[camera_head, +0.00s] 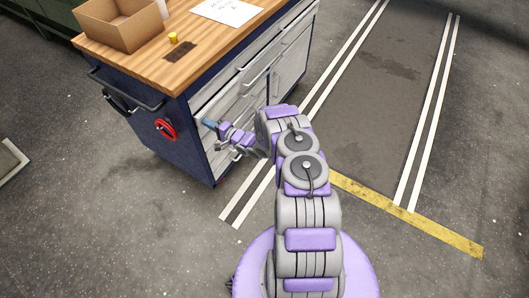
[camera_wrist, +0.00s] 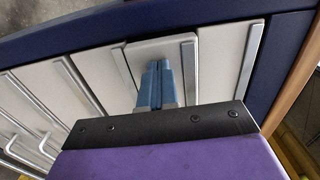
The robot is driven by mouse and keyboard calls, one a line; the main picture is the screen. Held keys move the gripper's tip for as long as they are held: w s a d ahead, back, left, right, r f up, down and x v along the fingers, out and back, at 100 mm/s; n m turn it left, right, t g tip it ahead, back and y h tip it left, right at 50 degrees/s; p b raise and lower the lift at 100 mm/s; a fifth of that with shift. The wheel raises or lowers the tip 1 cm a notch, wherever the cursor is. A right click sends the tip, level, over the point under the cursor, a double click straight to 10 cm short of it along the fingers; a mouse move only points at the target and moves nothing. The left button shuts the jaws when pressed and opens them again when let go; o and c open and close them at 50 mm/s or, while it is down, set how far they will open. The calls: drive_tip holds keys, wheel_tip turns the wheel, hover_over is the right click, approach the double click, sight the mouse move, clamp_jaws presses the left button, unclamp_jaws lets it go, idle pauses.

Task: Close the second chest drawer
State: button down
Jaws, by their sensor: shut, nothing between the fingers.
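The chest (camera_head: 180,140) is a dark blue workbench with a wooden top and pale grey drawers, left of my arm in the head view. In the wrist view the chest appears turned, with the wooden top at the right. The second drawer (camera_wrist: 180,50), counted from the top, stands slightly proud of its neighbours; its handle (camera_wrist: 189,70) is a silver bar. My gripper (camera_wrist: 158,70) is shut and empty, its blue fingers over the second drawer's front. I cannot tell whether they touch it. In the head view my gripper (camera_head: 207,123) is at the drawer fronts, which my arm partly hides.
The top drawer (camera_wrist: 228,55) looks flush, as does the third drawer (camera_wrist: 100,72). On the wooden top (camera_head: 150,62) are a cardboard box (camera_head: 120,32), a yellow item (camera_head: 173,38) and a paper sheet (camera_head: 228,12). A red wheel (camera_head: 165,129) is on the chest's side. Floor at the right is clear.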

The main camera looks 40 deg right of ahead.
drive_tip(key=x, duration=0.3)
drive_tip(key=shift+d+r, duration=0.2)
drive_tip(key=shift+r, duration=0.05)
